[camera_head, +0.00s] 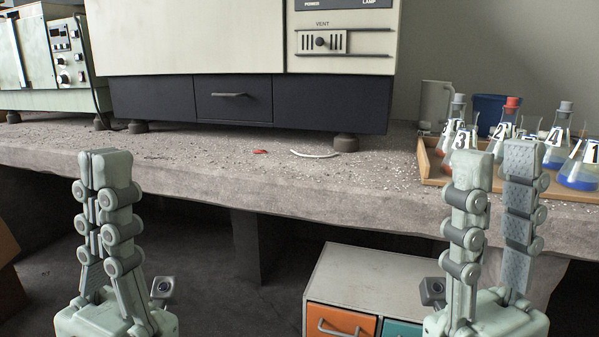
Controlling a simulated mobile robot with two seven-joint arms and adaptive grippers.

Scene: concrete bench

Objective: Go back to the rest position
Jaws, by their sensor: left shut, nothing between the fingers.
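My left gripper (105,168) stands upright at the lower left, in front of the bench edge. Its two fingers touch at the tips with nothing between them. My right gripper (496,162) stands upright at the lower right, its fingers apart with a clear gap and nothing held. Its fingertips overlap the view of the wooden tray (431,172) on the bench. Neither gripper appears to touch anything.
The concrete bench (200,175) carries a large cabinet-like machine (185,40), a smaller device (55,55) at left, a red bit (260,152) and a white strip (315,154). Numbered flasks (556,150) stand in the tray. A drawer unit (375,275) sits below the bench.

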